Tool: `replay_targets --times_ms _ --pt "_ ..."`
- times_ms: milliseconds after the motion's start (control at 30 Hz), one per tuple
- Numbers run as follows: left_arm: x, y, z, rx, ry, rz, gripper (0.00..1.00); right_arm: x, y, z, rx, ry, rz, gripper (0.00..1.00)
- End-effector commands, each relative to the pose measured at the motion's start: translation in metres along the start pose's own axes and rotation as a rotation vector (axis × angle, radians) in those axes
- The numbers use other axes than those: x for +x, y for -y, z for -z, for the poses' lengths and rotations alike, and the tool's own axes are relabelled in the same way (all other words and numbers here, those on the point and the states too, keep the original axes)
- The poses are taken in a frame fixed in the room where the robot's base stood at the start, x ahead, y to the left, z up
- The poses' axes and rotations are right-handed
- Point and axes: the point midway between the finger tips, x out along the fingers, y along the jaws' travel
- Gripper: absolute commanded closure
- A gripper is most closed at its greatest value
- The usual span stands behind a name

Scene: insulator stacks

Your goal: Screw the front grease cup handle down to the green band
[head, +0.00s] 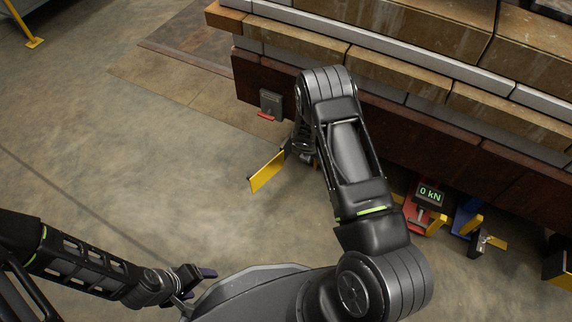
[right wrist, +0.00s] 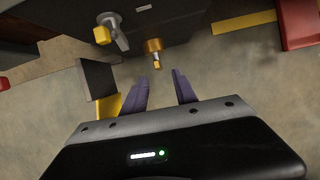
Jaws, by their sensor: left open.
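In the right wrist view a brass cup-like fitting (right wrist: 154,46) with a short stem, which looks like the front grease cup and its handle, sits on the underside of a dark body. No green band can be made out on it. My right gripper (right wrist: 161,76) is open and empty, its two purple fingers pointing towards the fitting with a gap to it. In the head view my right arm hides that gripper and the fitting. My left gripper (head: 198,284) is open and empty at the lower left, over the floor and far from the stack.
A grey lever with a yellow knob (right wrist: 102,35) is left of the fitting. A yellow plate (head: 266,171) stands left of my right arm. A red unit reading 0 kN (head: 430,195) and a blue unit (head: 465,215) stand under the block stack (head: 300,40).

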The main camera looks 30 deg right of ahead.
Motion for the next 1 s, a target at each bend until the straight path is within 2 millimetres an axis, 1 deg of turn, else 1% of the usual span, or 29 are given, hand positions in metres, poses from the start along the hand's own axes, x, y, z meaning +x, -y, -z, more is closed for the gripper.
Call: replay_targets --times_ms 33,100,333,467,567,900,1000 --pt "0.004 0.001 0.0 0.0 -0.001 0.0 0.31 0.004 0.0 -0.004 -0.02 0.012 0.004 0.66" --pt "0.002 0.001 0.0 0.0 -0.001 0.0 0.31 0.003 0.0 -0.007 -0.033 0.017 0.006 0.66" --pt "0.001 0.0 0.0 0.001 -0.001 0.0 0.31 0.002 0.0 -0.006 -0.03 0.015 0.004 0.66" --pt "0.004 0.001 0.001 0.001 -0.002 0.0 0.31 0.007 0.0 -0.005 -0.029 0.014 0.004 0.66" --pt "0.008 0.003 0.001 0.001 -0.003 0.0 0.31 0.017 0.001 -0.004 -0.029 0.013 0.005 0.66" --pt "0.032 0.01 0.003 -0.001 -0.014 0.0 0.31 0.068 0.001 -0.004 -0.025 0.013 0.004 0.66" --pt "0.036 0.011 0.004 -0.001 -0.017 0.0 0.31 0.077 0.0 -0.005 -0.025 0.012 0.003 0.66"
